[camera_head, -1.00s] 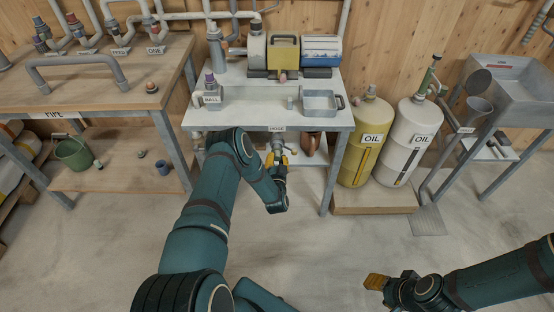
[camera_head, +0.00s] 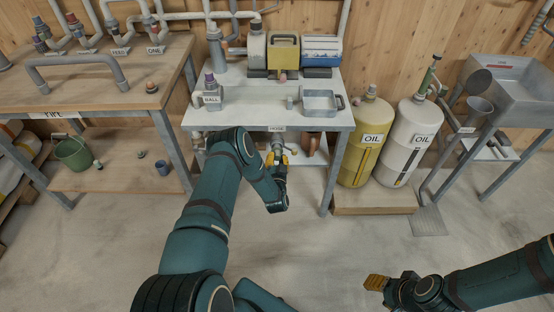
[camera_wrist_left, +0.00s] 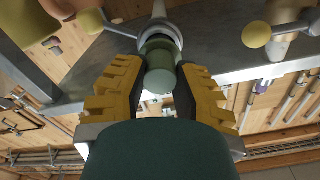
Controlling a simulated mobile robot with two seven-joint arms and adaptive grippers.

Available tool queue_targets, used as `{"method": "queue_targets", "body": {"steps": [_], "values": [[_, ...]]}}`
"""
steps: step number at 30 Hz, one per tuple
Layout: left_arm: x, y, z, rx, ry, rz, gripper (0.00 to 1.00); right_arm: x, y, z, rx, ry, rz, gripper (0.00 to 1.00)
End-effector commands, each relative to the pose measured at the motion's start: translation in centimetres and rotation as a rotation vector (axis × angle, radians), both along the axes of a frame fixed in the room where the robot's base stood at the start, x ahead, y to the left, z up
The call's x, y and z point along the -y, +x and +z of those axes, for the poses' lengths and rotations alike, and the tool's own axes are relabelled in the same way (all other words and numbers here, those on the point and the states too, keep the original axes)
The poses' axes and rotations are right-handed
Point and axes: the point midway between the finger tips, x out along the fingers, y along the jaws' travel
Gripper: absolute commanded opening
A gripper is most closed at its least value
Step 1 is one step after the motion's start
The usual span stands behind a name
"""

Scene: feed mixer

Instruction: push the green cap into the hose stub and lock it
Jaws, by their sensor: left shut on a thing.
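The green cap (camera_wrist_left: 160,75) sits between the yellow fingers of my left gripper (camera_wrist_left: 160,95) in the left wrist view. The gripper is shut on it. The cap's far end meets the round, pale mouth of the hose stub (camera_wrist_left: 158,32); I cannot tell how deep it sits or whether it is locked. In the head view my left gripper (camera_head: 280,160) is under the front edge of the table, below the HOSE label (camera_head: 277,129), and the cap is too small to make out. My right gripper (camera_head: 376,283) shows at the lower right, its finger opening unclear.
The grey table (camera_head: 335,118) stands above my left gripper, with a metal tray (camera_head: 322,114) on top. A yellow oil tank (camera_head: 357,168) and a white oil tank (camera_head: 395,166) stand to its right. Lever arms with yellow knobs (camera_wrist_left: 257,34) flank the stub. The floor in front is clear.

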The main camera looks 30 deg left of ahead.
Motion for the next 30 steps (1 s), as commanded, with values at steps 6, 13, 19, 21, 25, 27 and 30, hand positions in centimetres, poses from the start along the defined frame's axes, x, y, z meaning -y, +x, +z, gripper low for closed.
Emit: {"method": "queue_targets", "body": {"steps": [6, 13, 19, 21, 25, 27, 30], "values": [[-0.2, 0.4, 0.0, 0.002, 0.001, 0.0, 0.0, 0.0, 0.0, -0.3, 0.0, 0.0, 0.0, 0.47], [-0.4, 0.7, 0.0, 0.002, 0.001, 0.0, 0.0, 0.0, 0.0, -0.6, 0.0, 0.0, 0.0, 0.47], [-0.6, 1.1, 0.0, 0.002, 0.001, 0.0, 0.0, 0.0, 0.0, -0.8, 0.0, 0.0, 0.0, 0.47], [-0.7, 1.2, 0.0, 0.002, 0.001, 0.0, 0.0, 0.0, 0.0, -0.9, 0.0, 0.0, 0.0, 0.47], [-0.8, 1.4, 0.0, 0.002, 0.001, 0.0, 0.0, 0.0, 0.0, -1.0, 0.0, 0.0, 0.0, 0.47], [-0.9, 1.5, 0.1, 0.003, 0.002, 0.001, 0.0, 0.0, 0.0, -1.1, 0.0, 0.0, 0.0, 0.47], [-1.0, 1.6, 0.1, 0.003, 0.002, 0.001, 0.0, 0.0, 0.0, -1.2, 0.0, 0.0, 0.0, 0.47]]}}
